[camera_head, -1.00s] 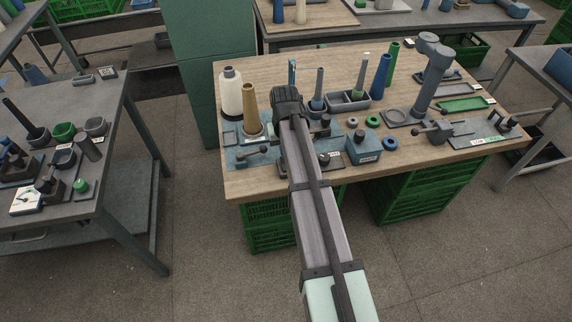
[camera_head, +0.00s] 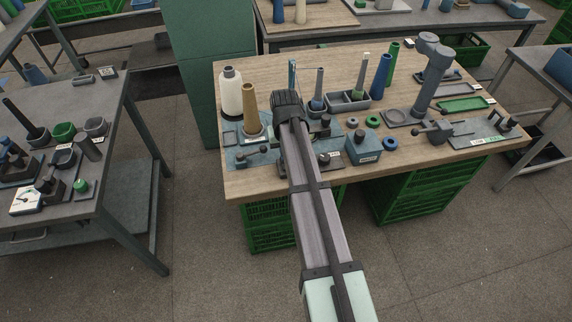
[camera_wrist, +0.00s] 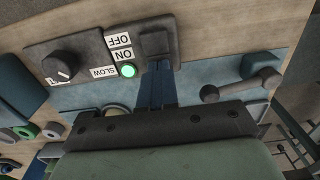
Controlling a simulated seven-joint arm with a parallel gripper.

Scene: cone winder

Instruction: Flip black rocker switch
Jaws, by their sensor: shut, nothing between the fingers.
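The black rocker switch (camera_wrist: 154,43) sits at the right end of a dark control panel (camera_wrist: 92,50) in the wrist view. White ON and OFF labels and a lit green lamp (camera_wrist: 128,71) are beside it. My gripper (camera_wrist: 157,66) is shut and empty, with its narrow dark-blue fingers ending right at the switch's lower edge in the picture. I cannot tell whether they touch it. In the head view the panel (camera_head: 331,160) shows only its right end; my arm hides the switch and fingertips.
A black knob (camera_wrist: 66,64) with a SLOW label is on the panel's left end. A grey crank handle (camera_wrist: 240,86) lies to the right of my fingers. In the head view, a blue box (camera_head: 363,147) stands right of the panel, and a tan cone (camera_head: 250,110) stands left of my wrist.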

